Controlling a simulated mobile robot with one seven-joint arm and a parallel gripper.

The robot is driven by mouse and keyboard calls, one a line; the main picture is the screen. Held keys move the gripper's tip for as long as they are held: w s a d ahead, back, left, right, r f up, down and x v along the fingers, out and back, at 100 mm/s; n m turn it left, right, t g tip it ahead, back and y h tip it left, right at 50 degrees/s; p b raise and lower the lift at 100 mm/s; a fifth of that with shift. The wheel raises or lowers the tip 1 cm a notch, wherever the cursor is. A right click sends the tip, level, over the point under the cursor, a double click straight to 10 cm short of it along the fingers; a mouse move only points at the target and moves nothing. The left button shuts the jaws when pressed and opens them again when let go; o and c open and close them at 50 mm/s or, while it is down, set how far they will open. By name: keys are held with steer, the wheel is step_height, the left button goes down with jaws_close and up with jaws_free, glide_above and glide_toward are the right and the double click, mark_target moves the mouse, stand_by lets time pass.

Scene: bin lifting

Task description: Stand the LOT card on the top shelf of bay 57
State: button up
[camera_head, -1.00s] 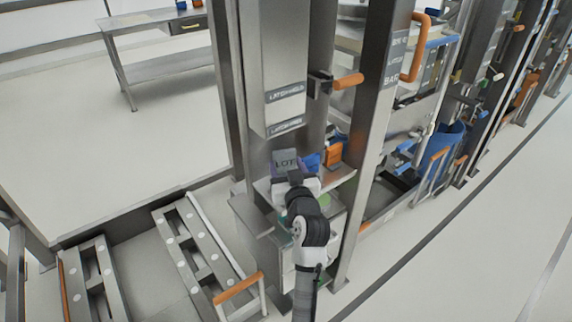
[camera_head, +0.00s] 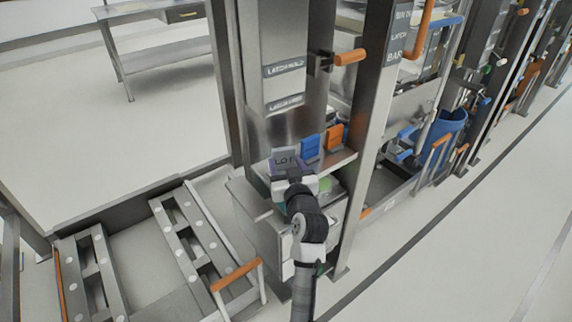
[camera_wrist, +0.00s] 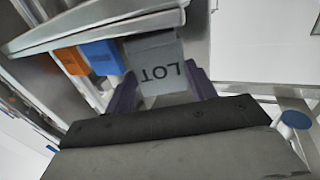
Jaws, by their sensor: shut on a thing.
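The grey LOT card (camera_head: 284,161) is in my gripper (camera_head: 290,176), held at the left end of a metal shelf (camera_head: 341,158) in the bay. In the wrist view the card (camera_wrist: 158,62) shows its LOT lettering upside down between the two purple fingers of my gripper (camera_wrist: 162,88). My gripper is shut on it. The card is tilted in the head view. I cannot tell whether its lower edge touches the shelf. The bay number is not readable.
A blue item (camera_head: 310,146) and an orange item (camera_head: 335,136) stand on the shelf just right of the card. An orange-handled latch (camera_head: 349,57) juts out above. A metal post (camera_head: 372,120) stands to the right. A slotted metal frame (camera_head: 190,235) lies at the lower left.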

steer(key=shift+f+b, duration=0.55)
steer(key=shift+f, duration=0.05)
steer(key=o, duration=1.2)
steer(key=shift+c, duration=0.2)
